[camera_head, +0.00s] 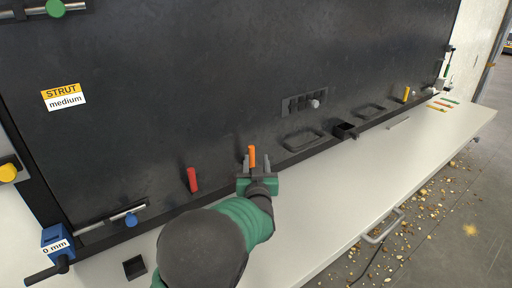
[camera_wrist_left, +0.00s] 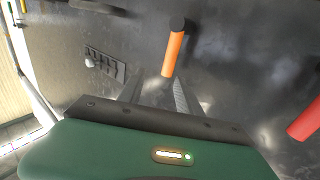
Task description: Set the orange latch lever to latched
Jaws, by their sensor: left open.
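The orange latch lever (camera_head: 252,157) stands out from the dark panel near its lower edge, pointing roughly upright in the head view. In the left wrist view the orange lever (camera_wrist_left: 173,54) hangs from a dark round pivot, just beyond the fingertips. My left gripper (camera_head: 256,164) is open, with one finger to each side of the lever in the head view. In the left wrist view its fingers (camera_wrist_left: 158,90) are apart with nothing between them. I cannot tell whether a finger touches the lever. My right gripper is not in view.
A red lever (camera_head: 192,180) is left of the orange one, and a yellow lever (camera_head: 406,94) is far right. A slotted plate with a grey knob (camera_head: 315,104) and a recessed handle (camera_head: 304,140) are to the right. The white ledge (camera_head: 330,185) is mostly clear.

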